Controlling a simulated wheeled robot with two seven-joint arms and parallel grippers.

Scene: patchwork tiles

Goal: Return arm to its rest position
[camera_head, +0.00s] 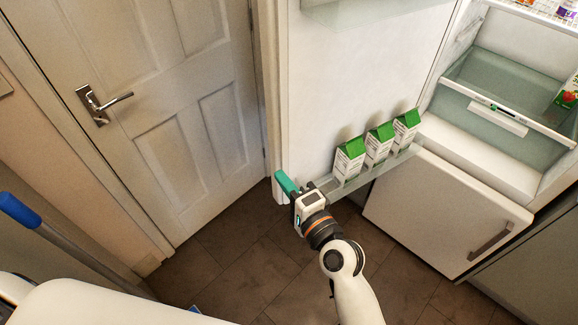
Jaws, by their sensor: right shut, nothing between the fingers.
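My right arm comes up from the bottom of the head view. Its gripper (299,190) is shut and empty, close to the lower edge of the open fridge door (331,85). A teal piece shows at the gripper's tip, against the door's edge; I cannot tell whether they touch. The gripper is just left of the door's bottom shelf (344,190). My left gripper is not in view.
Green-topped cartons (349,158) stand on the door shelf, beside my right gripper. The open fridge (500,70) is at upper right, above a closed lower door (440,210). A white room door (165,100) is at left. A blue-ended pole (20,209) leans at far left. Tiled floor (240,262) is clear.

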